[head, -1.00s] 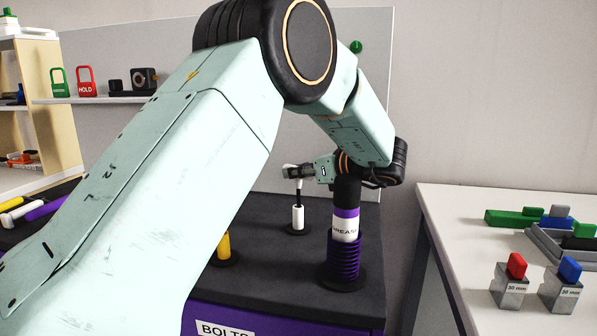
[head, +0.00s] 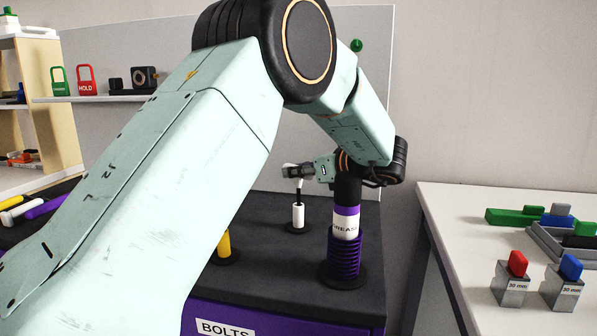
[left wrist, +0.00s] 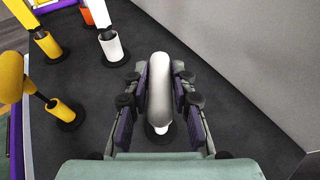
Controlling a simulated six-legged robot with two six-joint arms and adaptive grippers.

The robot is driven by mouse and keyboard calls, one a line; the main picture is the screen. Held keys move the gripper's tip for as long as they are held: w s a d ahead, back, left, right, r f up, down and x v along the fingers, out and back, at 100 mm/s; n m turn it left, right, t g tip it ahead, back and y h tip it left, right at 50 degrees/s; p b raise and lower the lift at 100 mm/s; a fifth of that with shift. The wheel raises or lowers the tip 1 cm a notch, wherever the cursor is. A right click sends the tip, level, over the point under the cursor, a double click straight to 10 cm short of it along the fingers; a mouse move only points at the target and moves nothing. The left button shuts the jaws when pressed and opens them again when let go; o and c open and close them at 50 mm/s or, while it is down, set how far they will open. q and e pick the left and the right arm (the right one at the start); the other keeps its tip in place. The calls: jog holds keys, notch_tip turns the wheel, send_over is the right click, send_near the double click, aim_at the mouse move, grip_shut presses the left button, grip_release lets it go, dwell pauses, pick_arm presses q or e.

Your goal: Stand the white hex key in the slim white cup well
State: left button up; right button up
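The slim white cup well (head: 298,217) stands upright on the dark top of the bench in the head view. The white hex key (left wrist: 159,90) is between the fingers of my left gripper (left wrist: 160,78) in the left wrist view. My left gripper also shows in the head view (head: 299,172), above the cup. In the left wrist view the cup (left wrist: 159,129) is partly covered by the key. My right gripper is not in view.
A purple grease holder (head: 343,255) stands right of the cup, near my left wrist. A yellow cup (head: 223,245) stands at front left. Another white cup (left wrist: 112,46) and several yellow ones stand left in the left wrist view. A grey panel (left wrist: 240,50) rises beside the bench.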

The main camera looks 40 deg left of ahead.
pick_arm(q)
jog(key=o, duration=0.4)
jog(key=v, duration=1.2)
jog(key=shift+r, duration=0.1)
